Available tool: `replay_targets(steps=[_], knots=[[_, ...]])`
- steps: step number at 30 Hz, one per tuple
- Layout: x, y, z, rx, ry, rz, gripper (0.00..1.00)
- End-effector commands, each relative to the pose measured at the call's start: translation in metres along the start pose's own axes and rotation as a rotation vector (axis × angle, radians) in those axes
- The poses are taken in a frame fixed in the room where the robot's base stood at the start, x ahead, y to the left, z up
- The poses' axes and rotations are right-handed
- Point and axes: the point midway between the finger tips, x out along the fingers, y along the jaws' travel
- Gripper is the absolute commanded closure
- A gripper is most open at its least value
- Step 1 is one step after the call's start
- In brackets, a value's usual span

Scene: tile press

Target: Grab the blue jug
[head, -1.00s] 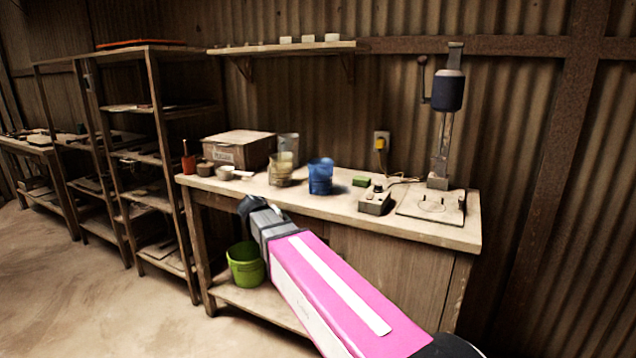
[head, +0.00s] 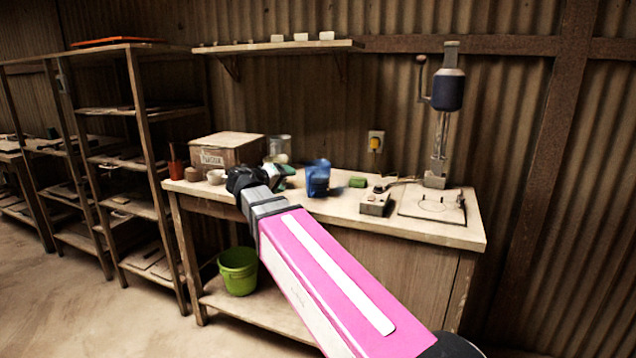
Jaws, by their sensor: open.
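The blue jug (head: 318,178) stands on the wooden workbench, left of the bench's middle. My gripper (head: 262,174) is at the end of the pink arm, over the bench's front left part. It is to the left of the jug in the picture and apart from it. The gripper is open. Its fingers are small and dark here, and I see nothing held. A clear jug (head: 279,148) behind my gripper is partly hidden by it.
On the workbench (head: 430,229), a cardboard box (head: 226,150) and small pots stand at the left. A green block (head: 357,182), a grey control box (head: 376,203) and a drill-like stand (head: 447,95) are to the right. A green bucket (head: 238,270) sits below.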

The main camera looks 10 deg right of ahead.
Motion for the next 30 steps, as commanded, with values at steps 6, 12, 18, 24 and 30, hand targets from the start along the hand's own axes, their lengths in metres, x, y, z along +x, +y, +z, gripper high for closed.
replay_targets(steps=[6, 12, 18, 24, 30], knots=[[0.001, 0.017, 0.000, 0.000, 0.014, 0.045, 0.33], [0.026, 0.018, -0.001, 0.000, 0.012, 0.045, 0.33], [0.050, 0.019, -0.001, 0.000, 0.013, 0.044, 0.33], [0.061, 0.018, 0.001, 0.000, 0.014, 0.043, 0.33], [0.090, 0.018, 0.003, 0.000, 0.013, 0.043, 0.33]])
